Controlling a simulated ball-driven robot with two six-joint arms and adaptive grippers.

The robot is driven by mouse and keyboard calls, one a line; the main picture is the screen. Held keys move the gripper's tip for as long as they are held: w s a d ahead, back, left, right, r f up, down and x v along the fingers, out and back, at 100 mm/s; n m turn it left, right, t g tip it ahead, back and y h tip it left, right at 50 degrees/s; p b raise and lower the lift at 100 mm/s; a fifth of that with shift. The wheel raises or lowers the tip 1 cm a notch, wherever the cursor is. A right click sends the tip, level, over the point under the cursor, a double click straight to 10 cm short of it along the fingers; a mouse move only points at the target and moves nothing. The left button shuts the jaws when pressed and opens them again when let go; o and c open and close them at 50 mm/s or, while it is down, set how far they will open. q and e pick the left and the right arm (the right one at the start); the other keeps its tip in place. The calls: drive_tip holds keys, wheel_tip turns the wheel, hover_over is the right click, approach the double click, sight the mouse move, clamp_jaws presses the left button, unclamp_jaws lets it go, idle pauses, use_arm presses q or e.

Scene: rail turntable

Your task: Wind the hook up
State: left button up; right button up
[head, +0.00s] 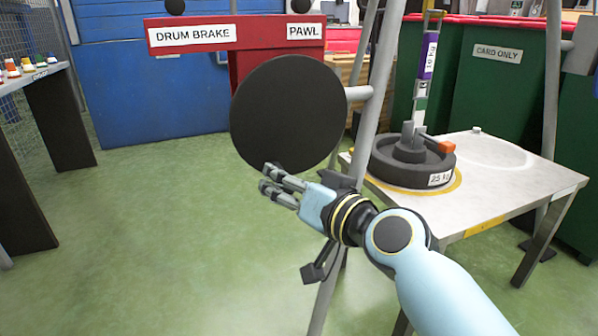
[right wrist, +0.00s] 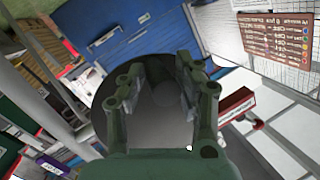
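My right gripper (head: 268,180) is in front of the lower edge of a large black disc (head: 290,110) on a red frame. In the right wrist view my right gripper (right wrist: 160,88) has its fingers apart, with nothing visible between them; the dark disc (right wrist: 158,105) lies beyond. I cannot tell whether the fingers touch the disc. No hook can be made out clearly. A vertical banded column (head: 425,75) with a purple label rises above a round dark weight (head: 412,165) marked 25 kg. My left gripper is not in view.
The red frame carries signs for the drum brake (head: 195,34) and pawl (head: 304,32). A grey pole (head: 375,90) stands right of the disc. The weight is on a pale table (head: 500,185). A dark-legged bench (head: 40,80) is at left. The green floor (head: 150,220) is clear.

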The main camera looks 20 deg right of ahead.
clamp_jaws()
drive_tip(key=shift+a, duration=0.15)
drive_tip(key=shift+a+r+m+t+b, duration=0.45)
drive_tip(key=shift+a+m+b, duration=0.25)
drive_tip(key=shift+m, duration=0.4)
drive_tip(key=shift+a+r+m+y, duration=0.3)
drive_tip(key=shift+a+r+m, duration=0.15)
drive_tip(key=shift+m, duration=0.15)
